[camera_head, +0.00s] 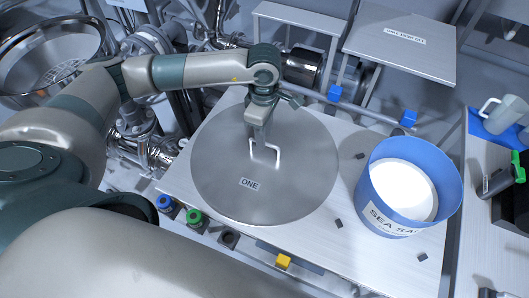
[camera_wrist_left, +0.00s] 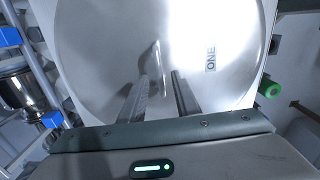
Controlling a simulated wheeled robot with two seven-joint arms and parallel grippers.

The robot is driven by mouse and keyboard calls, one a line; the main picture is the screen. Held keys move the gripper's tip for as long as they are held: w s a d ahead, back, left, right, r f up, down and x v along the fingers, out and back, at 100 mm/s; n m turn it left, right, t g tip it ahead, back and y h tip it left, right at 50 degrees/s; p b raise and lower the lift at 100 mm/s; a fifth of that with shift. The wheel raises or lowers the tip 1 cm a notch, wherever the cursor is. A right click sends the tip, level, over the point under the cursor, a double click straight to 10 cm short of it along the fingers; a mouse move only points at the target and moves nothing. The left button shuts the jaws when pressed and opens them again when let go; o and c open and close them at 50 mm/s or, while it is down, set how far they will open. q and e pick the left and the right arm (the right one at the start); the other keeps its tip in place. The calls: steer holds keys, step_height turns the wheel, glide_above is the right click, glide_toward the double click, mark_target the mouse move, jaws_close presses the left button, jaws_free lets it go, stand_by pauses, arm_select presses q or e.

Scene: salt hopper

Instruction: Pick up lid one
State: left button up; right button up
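Lid one is a round steel disc (camera_head: 225,165) with a white "ONE" label (camera_head: 249,184), lying flat on the metal table. Its white bracket handle (camera_head: 278,157) stands up near the middle. My left gripper (camera_head: 260,142) points down over the lid, right at the handle. In the left wrist view the lid (camera_wrist_left: 100,40) fills the background. My right gripper is not in view.
A blue tub of white salt labelled "SEA SALT" (camera_head: 372,199) stands right of the lid. Small dark blocks (camera_head: 338,223) lie on the table (camera_head: 325,240). A steel bowl (camera_head: 20,62) is at upper left. A raised metal panel (camera_head: 400,50) stands at the back, and a white mug (camera_head: 505,112) at far right.

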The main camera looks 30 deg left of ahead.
arm_select(q)
steer(key=shift+f, duration=0.25)
step_height(320, 180, down, 4)
steer(key=shift+r+p, duration=0.15)
steer(key=shift+p, duration=1.1)
steer(key=shift+f, duration=0.35)
steer(key=shift+c, duration=0.6)
jaws_close()
steer(key=shift+w+r, duration=0.1)
